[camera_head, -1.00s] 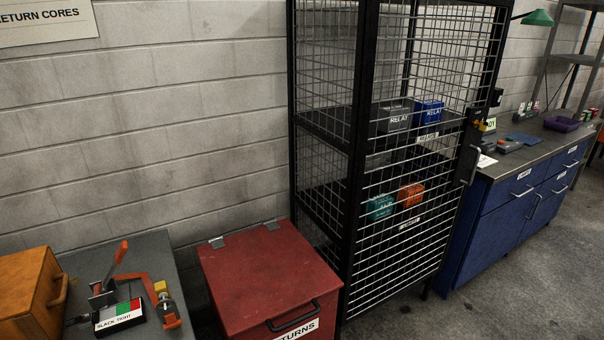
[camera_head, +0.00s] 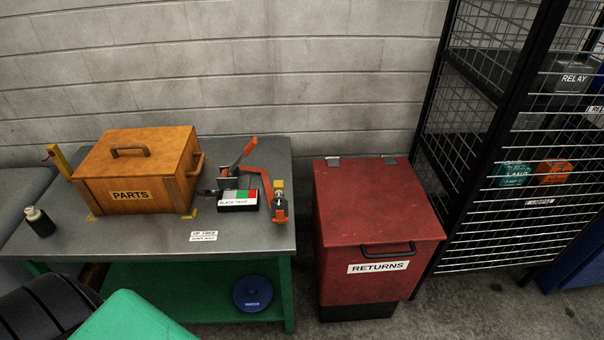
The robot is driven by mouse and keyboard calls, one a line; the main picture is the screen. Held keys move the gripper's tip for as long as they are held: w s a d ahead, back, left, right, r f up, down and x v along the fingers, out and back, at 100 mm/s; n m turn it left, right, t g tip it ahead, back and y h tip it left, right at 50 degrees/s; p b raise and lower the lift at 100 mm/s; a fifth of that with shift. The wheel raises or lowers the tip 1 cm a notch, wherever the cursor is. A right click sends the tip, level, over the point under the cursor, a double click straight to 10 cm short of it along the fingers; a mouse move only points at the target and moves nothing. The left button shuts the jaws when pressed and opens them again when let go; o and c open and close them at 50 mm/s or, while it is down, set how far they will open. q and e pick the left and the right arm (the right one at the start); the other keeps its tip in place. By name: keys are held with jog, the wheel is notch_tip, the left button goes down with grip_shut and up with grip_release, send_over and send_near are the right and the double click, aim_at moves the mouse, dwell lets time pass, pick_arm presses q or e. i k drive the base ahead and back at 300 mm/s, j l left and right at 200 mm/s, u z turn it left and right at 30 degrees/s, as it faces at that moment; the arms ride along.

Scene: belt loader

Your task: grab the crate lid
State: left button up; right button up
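A wooden crate (camera_head: 165,195) labelled PARTS stands on the grey workbench at the left. Its lid (camera_head: 150,160) is shut on top and has a dark handle (camera_head: 130,151) in the middle. Another handle sits on the crate's right side. Neither of my grippers shows in the head view, so nothing is seen touching the lid.
The bench (camera_head: 200,247) also holds a red-handled clamp (camera_head: 240,160), a BLACK TIGHT indicator box (camera_head: 238,199) and a small dark bottle (camera_head: 38,220). A blue round item (camera_head: 252,292) lies on the green lower shelf. A red RETURNS bin (camera_head: 372,210) and a wire cage (camera_head: 500,130) stand right.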

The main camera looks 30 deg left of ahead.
aim_at(153, 151)
jog(key=u, duration=1.95)
